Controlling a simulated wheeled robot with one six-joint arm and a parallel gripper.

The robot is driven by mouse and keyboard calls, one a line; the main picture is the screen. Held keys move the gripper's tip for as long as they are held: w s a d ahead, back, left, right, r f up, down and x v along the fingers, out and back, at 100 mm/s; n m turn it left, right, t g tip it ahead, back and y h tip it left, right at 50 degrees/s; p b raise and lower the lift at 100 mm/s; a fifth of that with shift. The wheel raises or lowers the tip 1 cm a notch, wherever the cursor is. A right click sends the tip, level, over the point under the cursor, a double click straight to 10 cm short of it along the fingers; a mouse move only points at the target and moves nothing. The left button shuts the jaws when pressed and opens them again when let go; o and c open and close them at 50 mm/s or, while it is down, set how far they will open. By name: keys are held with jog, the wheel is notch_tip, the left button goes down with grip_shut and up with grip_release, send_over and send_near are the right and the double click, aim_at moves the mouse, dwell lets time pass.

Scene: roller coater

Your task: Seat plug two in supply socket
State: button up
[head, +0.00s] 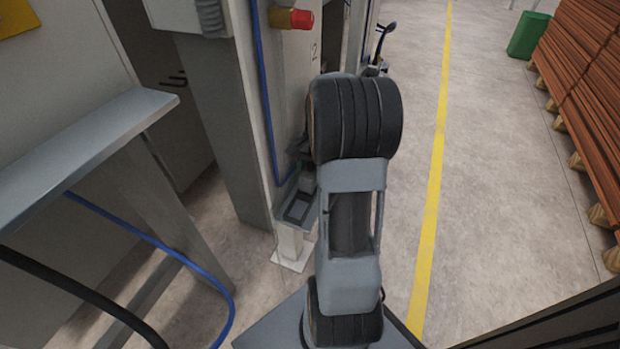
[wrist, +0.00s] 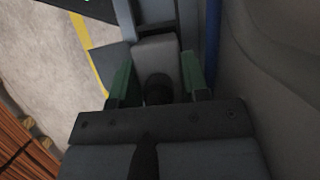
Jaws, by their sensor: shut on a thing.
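In the wrist view my gripper (wrist: 158,74) has its two green fingers on either side of a light grey block with a round black end, which looks like the plug (wrist: 155,48). The gripper is shut on it. A black cable (wrist: 144,158) runs over the gripper body toward the camera. The plug's far end meets or lies close to a grey frame (wrist: 153,12); I cannot tell whether it is seated there. In the head view my arm hides most of the gripper. A small grey bracket (head: 298,207) on a post shows beside it. I cannot clearly identify the supply socket.
A machine column marked 2 (head: 315,52) with a red knob (head: 301,19) stands close left of my arm. A blue hose (head: 263,90) runs down it. A grey ledge (head: 80,150) is at left. The floor right of the yellow line (head: 434,190) is clear up to stacked planks (head: 590,90).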

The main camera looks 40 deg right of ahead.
jog(key=shift+s+f, duration=0.15)
jog(key=shift+f, duration=1)
grip_shut()
jog(key=o, duration=0.8)
grip_release()
jog(key=shift+f, duration=0.1)
jog(key=o, duration=0.4)
jog(key=shift+r, duration=0.2)
